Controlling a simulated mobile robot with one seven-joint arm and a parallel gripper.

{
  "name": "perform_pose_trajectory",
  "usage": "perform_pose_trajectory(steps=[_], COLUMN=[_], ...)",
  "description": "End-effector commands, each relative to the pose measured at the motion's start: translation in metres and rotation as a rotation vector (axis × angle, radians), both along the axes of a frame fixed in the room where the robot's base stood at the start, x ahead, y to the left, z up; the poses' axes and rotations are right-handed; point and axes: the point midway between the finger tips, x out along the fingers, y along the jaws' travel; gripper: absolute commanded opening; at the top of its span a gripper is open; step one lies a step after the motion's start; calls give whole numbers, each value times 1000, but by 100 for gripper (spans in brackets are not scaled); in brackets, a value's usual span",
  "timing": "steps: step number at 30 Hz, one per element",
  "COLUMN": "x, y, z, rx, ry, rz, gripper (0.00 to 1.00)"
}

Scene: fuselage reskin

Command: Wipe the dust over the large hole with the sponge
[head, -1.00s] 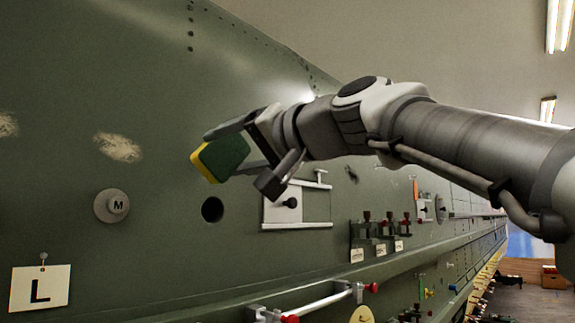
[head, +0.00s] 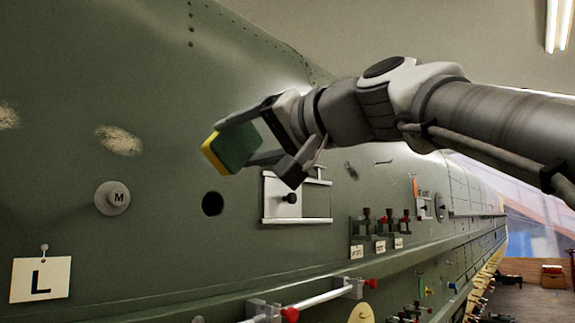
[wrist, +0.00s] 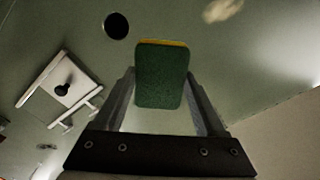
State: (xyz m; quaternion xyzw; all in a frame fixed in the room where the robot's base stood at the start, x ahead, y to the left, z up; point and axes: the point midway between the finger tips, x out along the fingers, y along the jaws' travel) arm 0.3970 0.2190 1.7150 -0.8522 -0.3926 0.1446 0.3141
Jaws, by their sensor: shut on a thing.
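My gripper (head: 248,140) is shut on a green-and-yellow sponge (head: 236,145); its two fingers clasp the sponge's sides, as the wrist view also shows (wrist: 162,75). The yellow face points away from my gripper, toward the green fuselage skin (head: 150,235). The sponge appears clear of the skin. A round dark hole (head: 212,203) lies below and left of it in the head view, and shows at the top in the wrist view (wrist: 116,25). A pale dust patch (head: 118,140) is on the skin left of the sponge. Another dust patch (head: 8,117) is cut by the left edge.
A pale bracket with a black knob (head: 297,201) is right of the hole. Clamps (head: 380,230) and a rail (head: 320,299) stick out below.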

Motion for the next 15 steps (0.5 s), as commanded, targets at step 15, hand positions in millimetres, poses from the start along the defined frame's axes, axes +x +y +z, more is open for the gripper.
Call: perform_pose_trajectory(steps=[15], x=[32], y=[38], z=[0], rx=[1], ry=[0], rz=[1], gripper=[28])
